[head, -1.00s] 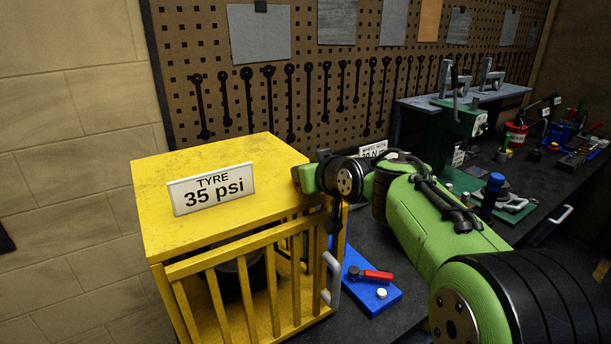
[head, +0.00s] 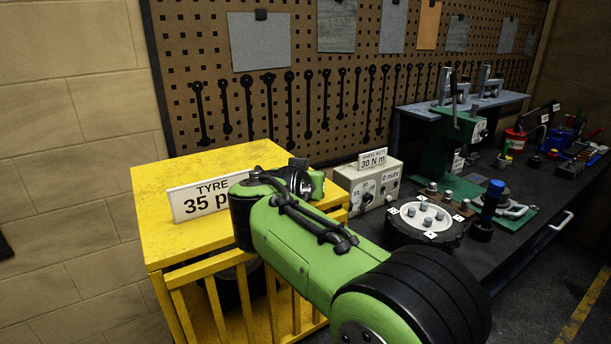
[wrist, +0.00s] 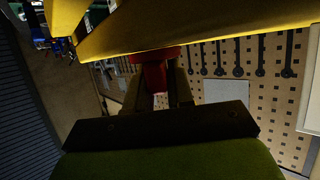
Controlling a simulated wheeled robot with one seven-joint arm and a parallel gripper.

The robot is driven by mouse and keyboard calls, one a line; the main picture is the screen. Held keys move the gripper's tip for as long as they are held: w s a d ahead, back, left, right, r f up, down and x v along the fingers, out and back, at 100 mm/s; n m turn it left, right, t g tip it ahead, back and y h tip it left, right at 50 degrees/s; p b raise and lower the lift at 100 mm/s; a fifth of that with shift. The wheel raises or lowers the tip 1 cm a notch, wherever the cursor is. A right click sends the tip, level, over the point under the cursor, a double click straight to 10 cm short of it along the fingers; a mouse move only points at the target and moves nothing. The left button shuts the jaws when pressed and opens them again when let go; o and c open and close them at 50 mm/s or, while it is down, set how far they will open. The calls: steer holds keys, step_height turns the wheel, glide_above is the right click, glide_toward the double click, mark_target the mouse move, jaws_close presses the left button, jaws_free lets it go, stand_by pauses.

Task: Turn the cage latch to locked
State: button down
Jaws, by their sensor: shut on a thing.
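The yellow cage (head: 200,165) stands at the left in the head view, with its barred front facing me and a "TYRE 35 psi" sign (head: 195,203) on top. In the wrist view, a yellow cage part (wrist: 200,30) crosses the top of the picture. My gripper (wrist: 158,88) is shut on a red part at the yellow edge, which looks like the cage latch (wrist: 152,74). The fingers hide much of it, so I cannot tell its angle. In the head view my green arm crosses the cage's front right and hides the gripper and latch.
A grey box with a dial and a "30 N m" sign (head: 373,160) stands right of the cage. A round hub with studs (head: 425,222) is beside it on the dark bench.

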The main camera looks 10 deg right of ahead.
steer(key=shift+f, duration=0.25)
steer(key=c, duration=1.1)
jaws_free()
steer(key=shift+s, duration=0.1)
steer(key=shift+r, duration=0.15)
steer(key=shift+s+a+r, duration=0.1)
steer(key=shift+a, duration=0.1)
steer(key=v, duration=1.5)
steer(key=shift+a+r, duration=0.1)
